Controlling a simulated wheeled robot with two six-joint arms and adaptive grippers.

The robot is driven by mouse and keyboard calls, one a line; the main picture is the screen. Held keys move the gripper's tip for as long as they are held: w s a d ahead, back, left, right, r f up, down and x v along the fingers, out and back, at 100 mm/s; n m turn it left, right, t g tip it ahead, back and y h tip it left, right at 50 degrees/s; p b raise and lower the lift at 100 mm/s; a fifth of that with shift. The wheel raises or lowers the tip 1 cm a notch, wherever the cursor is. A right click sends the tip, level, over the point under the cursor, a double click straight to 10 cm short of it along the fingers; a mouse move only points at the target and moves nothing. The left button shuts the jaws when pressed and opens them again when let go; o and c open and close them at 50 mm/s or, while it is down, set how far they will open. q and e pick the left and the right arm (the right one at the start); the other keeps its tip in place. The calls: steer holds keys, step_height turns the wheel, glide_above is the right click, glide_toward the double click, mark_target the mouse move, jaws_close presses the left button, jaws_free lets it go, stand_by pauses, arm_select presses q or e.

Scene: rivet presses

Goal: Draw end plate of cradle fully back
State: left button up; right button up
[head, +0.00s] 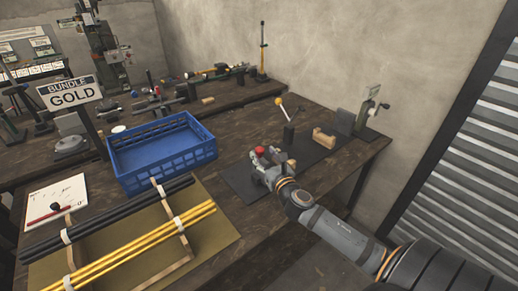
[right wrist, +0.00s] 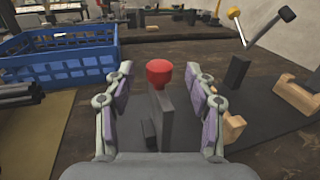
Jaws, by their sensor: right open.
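The end plate appears to be the upright dark grey plate (right wrist: 163,112) with a red ball knob (right wrist: 158,72) in the right wrist view. The knob (head: 260,150) also shows in the head view, beside my gripper. My right gripper (right wrist: 160,88) is open, with one finger on each side of the knob and plate; a gap shows on both sides. A notched wooden cradle block (right wrist: 300,95) stands to the right, and it also shows in the head view (head: 323,138). Another wooden block (right wrist: 232,128) is partly hidden behind the right finger. My left gripper is out of view.
A dark mat (head: 240,182) lies under the fixture. A post (head: 289,134) with a yellow-ball lever (head: 279,102) stands near the cradle block. A blue crate (head: 160,175) is left, with black rods (head: 120,217) and yellow rods (head: 140,245) in front.

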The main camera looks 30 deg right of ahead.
mark_target(262, 152)
steer(key=w, duration=0.3)
steer(key=shift+d+r, duration=0.2)
steer(key=shift+d, duration=0.05)
steer(key=shift+w+d+p, duration=0.1)
steer(key=shift+w+p, duration=0.2)
steer(key=shift+w+f, duration=0.15)
steer(key=shift+w, duration=0.1)
jaws_close()
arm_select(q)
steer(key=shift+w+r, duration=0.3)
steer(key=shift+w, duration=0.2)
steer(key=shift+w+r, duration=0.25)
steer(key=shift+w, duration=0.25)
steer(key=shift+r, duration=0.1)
